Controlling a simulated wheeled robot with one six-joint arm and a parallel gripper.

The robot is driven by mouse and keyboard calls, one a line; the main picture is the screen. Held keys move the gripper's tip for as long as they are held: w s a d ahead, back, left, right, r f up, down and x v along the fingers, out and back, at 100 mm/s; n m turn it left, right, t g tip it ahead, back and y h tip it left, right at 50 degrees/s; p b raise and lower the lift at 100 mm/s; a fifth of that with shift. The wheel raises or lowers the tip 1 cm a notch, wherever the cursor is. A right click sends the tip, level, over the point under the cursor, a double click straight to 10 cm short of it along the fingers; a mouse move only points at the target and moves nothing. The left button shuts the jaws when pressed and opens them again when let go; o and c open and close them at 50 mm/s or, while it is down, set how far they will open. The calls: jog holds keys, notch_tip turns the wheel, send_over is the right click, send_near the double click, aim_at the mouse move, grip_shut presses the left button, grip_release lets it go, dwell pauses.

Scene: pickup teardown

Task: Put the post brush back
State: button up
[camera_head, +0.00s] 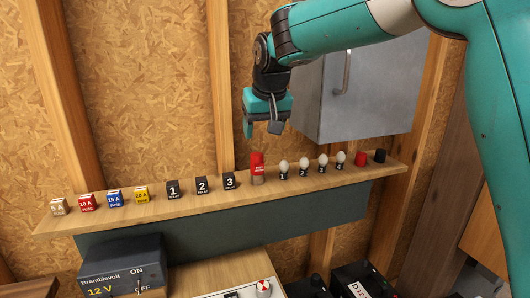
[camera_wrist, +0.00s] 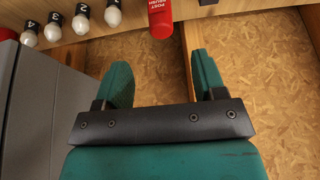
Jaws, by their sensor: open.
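The post brush (camera_head: 257,168) is a red cylinder with a paler lower end. It stands upright on the wooden shelf (camera_head: 320,186), between the relays and the bulbs. In the wrist view the brush (camera_wrist: 160,18) shows at the top edge, its label readable and part of it cut off. My gripper (camera_head: 261,130) is open and empty, above the brush and apart from it. In the wrist view my gripper's two teal fingers (camera_wrist: 161,65) are spread, with the brush beyond their tips and only bare wall board between them.
Left of the brush stand black relays (camera_head: 202,186) and several coloured fuses (camera_head: 115,197). Numbered bulbs (camera_head: 303,165) and red and black caps (camera_head: 370,157) stand to its right. A grey cabinet (camera_head: 372,85) hangs behind my arm. A Bramblevolt 12 V box (camera_head: 123,267) sits below.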

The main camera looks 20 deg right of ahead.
jog(key=s+a+f+n+g+y, duration=0.1)
jog(key=s+f+n, duration=0.1)
jog(key=s, duration=0.9)
jog(key=s+a+f+n+g+y, duration=0.1)
jog(key=s+a+f+n+g, duration=0.1)
jog(key=s, duration=1)
jog(key=s+a+f+n+g+y, duration=0.1)
jog(key=s+f+n+y, duration=0.1)
jog(key=s, duration=0.9)
jog(key=shift+s+a+f+n+g, duration=0.25)
jog(key=shift+a+f+n+g, duration=0.15)
jog(key=shift+f+n, duration=0.35)
jog(key=shift+f, duration=0.15)
